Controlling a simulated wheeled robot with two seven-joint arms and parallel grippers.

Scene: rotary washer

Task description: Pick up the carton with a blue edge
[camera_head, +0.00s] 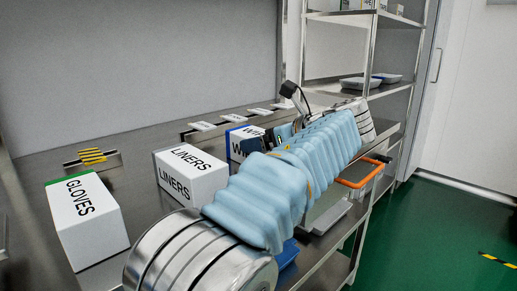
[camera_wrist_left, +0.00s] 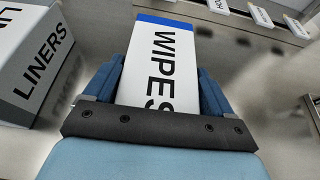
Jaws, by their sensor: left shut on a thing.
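The carton with a blue edge (camera_head: 235,147) is white and marked WIPES. It stands on the steel bench, partly hidden by my left arm in the head view. In the left wrist view the carton (camera_wrist_left: 169,62) lies between the two blue fingers of my left gripper (camera_wrist_left: 158,85), its blue edge at the far end. My left gripper (camera_head: 262,141) is shut on it, one finger on each side. I cannot tell whether the carton touches the bench. My right gripper is not in view.
A white LINERS carton (camera_head: 190,178) stands close to the left of the held carton. A GLOVES carton (camera_head: 87,222) with a green edge is farther left. A yellow-black striped plate (camera_head: 93,157) and label holders (camera_head: 203,126) line the back. Steel shelves (camera_head: 340,18) rise behind.

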